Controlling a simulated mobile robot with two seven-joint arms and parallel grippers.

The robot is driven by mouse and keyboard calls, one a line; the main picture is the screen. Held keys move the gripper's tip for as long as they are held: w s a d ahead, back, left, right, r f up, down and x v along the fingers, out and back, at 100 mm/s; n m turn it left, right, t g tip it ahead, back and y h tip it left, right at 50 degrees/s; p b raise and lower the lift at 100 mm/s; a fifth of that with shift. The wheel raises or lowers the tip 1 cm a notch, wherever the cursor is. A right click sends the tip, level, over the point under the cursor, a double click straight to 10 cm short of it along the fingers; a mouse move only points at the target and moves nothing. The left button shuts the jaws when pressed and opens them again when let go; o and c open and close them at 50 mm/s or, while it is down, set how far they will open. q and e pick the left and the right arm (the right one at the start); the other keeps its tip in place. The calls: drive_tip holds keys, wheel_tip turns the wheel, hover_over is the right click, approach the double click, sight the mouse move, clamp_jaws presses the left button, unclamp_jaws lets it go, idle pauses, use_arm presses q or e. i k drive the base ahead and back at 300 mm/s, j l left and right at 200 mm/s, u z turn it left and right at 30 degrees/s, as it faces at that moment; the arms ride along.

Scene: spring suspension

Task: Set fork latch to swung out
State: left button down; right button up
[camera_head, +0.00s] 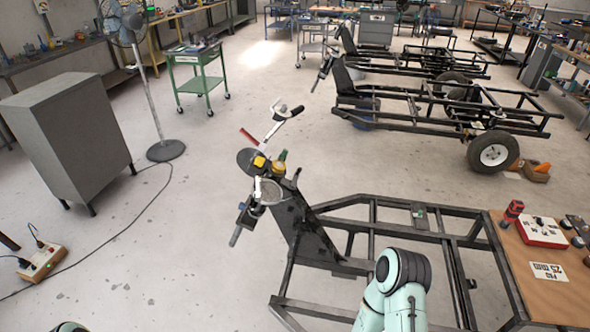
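A dark vehicle frame (372,204) stands in front of me, with a tilted plate (305,235) at its near left end. An assembly on that plate carries a round dark disc (246,158), a yellow part (279,167) and a pale ring-shaped part (268,192). Above it is a pale lever-like piece with a dark curved end (288,112), and a short red bar (249,136). I cannot tell which small part is the fork latch, nor its position. My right arm shows at the bottom centre, but its gripper is out of view. Only a sliver of my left arm shows at the bottom left.
A brown bench top (545,290) with a red-and-white box (541,230) is at the right. A grey cabinet (70,135) and a fan (150,100) stand at the left. A power strip (42,262) with a cable lies on the floor. Open floor lies left of the frame.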

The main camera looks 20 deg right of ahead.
sight(295, 178)
drive_tip(key=u, duration=0.55)
drive_tip(key=i+u, duration=0.15)
drive_tip(key=i+j, duration=0.15)
drive_tip(key=i, duration=0.4)
drive_tip(key=i+j, duration=0.2)
drive_tip(key=i, duration=0.35)
drive_tip(key=i+j, duration=0.15)
drive_tip(key=i, duration=0.45)
drive_tip(key=i+j, duration=0.2)
drive_tip(key=i, duration=0.35)
drive_tip(key=i+j, duration=0.15)
drive_tip(key=i, duration=0.4)
drive_tip(key=i+l+z, duration=0.15)
drive_tip(key=i+z, duration=0.65)
drive_tip(key=i+j+z, duration=0.15)
drive_tip(key=i+z, duration=0.25)
drive_tip(key=i+l+z, duration=0.1)
drive_tip(key=i+z, duration=0.6)
drive_tip(key=z, duration=0.2)
drive_tip(key=i+j+z, duration=0.1)
drive_tip(key=i+z, duration=0.2)
drive_tip(key=z, duration=0.2)
drive_tip(key=i+z, duration=0.4)
drive_tip(key=i, duration=0.2)
drive_tip(key=z, duration=1.05)
